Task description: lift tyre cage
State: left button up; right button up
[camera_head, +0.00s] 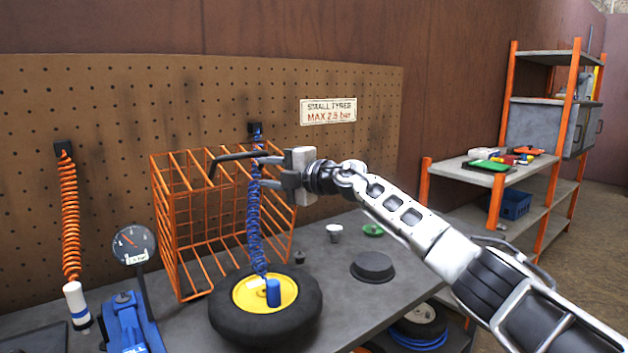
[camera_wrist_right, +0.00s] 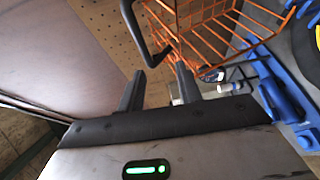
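The orange wire tyre cage (camera_head: 172,225) stands on the bench against the pegboard, behind the tyre; it also shows at the top of the right wrist view (camera_wrist_right: 215,40). A bent black handle (camera_head: 232,156) sticks out at its upper front; it also shows in the wrist view (camera_wrist_right: 133,28). My right gripper (camera_head: 262,172) is at the cage's upper right, its two fingers apart. In the wrist view the handle's bend lies close to the fingertips (camera_wrist_right: 158,74); I cannot tell whether they touch. A black tyre with a yellow hub (camera_head: 228,325) lies flat before the cage. My left gripper is out of view.
A blue coiled hose (camera_head: 254,215) hangs down to the hub. An orange hose (camera_head: 69,215), a gauge (camera_head: 133,243) and a blue tool (camera_head: 130,318) are at left. A black disc (camera_head: 372,267) and small cups lie right of the tyre. Shelves (camera_head: 485,172) stand farther right.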

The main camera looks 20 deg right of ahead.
jog(key=b+v, duration=0.1)
jog(key=v, duration=1.1)
jog(key=shift+b, duration=0.35)
jog(key=shift+a, duration=0.1)
jog(key=shift+c, duration=0.3)
